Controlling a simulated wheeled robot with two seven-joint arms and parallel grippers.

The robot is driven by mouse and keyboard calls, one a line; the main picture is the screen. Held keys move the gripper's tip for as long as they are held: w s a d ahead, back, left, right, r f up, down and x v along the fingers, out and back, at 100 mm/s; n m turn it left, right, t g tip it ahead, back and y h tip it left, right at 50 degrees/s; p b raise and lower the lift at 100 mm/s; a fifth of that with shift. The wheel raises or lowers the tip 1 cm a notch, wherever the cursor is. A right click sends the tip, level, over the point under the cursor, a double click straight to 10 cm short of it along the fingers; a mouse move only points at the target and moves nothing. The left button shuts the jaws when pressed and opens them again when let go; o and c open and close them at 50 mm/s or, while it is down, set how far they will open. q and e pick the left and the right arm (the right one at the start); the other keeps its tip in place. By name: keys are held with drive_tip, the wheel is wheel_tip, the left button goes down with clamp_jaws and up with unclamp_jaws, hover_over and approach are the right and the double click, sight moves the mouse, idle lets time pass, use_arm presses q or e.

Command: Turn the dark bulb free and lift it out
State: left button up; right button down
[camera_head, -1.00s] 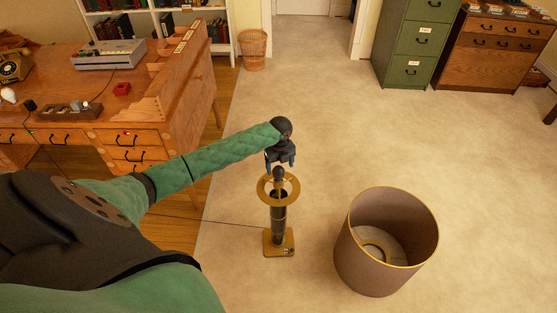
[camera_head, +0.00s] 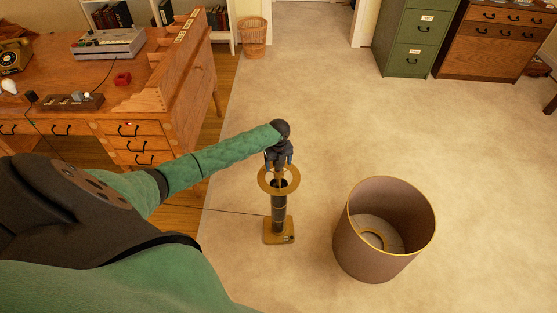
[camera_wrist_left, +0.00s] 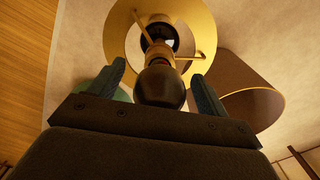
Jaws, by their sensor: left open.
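The dark bulb (camera_wrist_left: 160,88) sits in the lamp's socket, pointing toward my wrist camera. In the head view my left gripper hides the bulb. The lamp (camera_head: 279,212) stands upright on the carpet, with a brass ring (camera_head: 294,183) around its top and a square brass base (camera_head: 279,231). My left gripper (camera_head: 279,160) is directly above the lamp, pointing down. In the left wrist view its two fingers (camera_wrist_left: 158,92) stand apart, one on each side of the bulb, with gaps showing. My right gripper is not in view.
A brown lampshade (camera_head: 372,240) stands on the carpet right of the lamp. A wooden desk (camera_head: 150,100) is at the left, holding a small bulb tray (camera_head: 72,103). A cord runs left from the lamp along the floor. Carpet beyond the lamp is clear.

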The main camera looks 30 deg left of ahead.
use_arm(q)
drive_tip(key=c, duration=0.8)
drive_tip(key=shift+c, duration=0.2)
drive_tip(key=shift+r+n+p, duration=0.1)
drive_tip(key=shift+n+p, duration=0.3)
drive_tip(key=shift+p, duration=0.1)
drive_tip(key=shift+n+p, duration=1)
drive_tip(key=shift+n, duration=0.7)
drive_tip(key=shift+p, duration=0.4)
drive_tip(key=shift+s, duration=0.1)
